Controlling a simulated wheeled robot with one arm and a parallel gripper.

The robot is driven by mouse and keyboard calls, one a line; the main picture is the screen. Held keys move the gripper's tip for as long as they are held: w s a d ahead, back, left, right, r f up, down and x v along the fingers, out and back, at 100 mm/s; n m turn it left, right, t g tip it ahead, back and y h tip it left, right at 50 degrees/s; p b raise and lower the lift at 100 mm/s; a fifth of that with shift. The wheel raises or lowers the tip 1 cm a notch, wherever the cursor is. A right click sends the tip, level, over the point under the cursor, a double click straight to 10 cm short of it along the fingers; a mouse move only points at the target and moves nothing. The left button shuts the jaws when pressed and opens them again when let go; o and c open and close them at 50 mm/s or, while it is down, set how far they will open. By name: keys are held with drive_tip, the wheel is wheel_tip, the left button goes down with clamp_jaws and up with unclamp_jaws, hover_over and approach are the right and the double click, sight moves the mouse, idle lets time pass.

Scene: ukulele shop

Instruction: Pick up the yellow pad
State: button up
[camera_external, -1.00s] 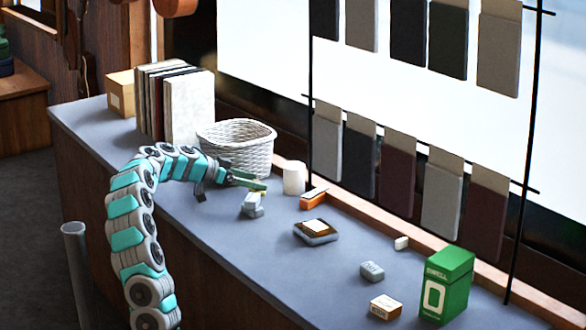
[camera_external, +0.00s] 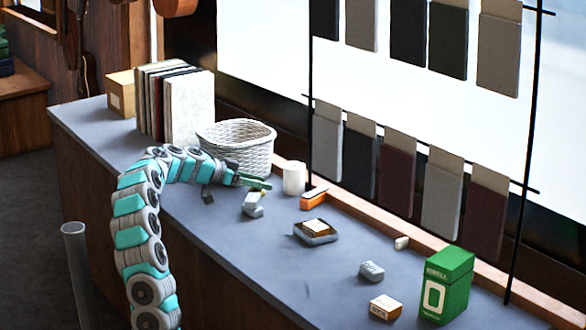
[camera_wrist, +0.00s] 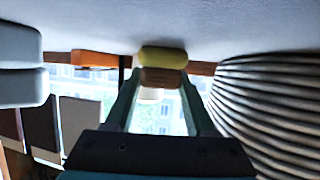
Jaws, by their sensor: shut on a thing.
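The yellow pad (camera_wrist: 163,56) shows in the wrist view as a small rounded yellow-green block with a brown block or layer (camera_wrist: 162,76) against it. My gripper (camera_wrist: 161,74) has its two fingers on either side of the pad and is shut on it. In the external view my gripper (camera_external: 262,183) is low over the counter, in front of the white basket. The pad is mostly hidden there by the fingers. I cannot tell whether it still touches the counter.
The white wicker basket (camera_external: 237,147) stands close behind my gripper, beside a white cylinder (camera_external: 294,178). A grey block (camera_external: 253,205), an orange block (camera_external: 313,198) and a dark tray (camera_external: 316,239) are near. The green box (camera_external: 447,285) is at right. The front counter edge is clear.

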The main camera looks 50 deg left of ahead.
drive_tip(key=c, duration=0.4)
drive_tip(key=shift+r, duration=0.1)
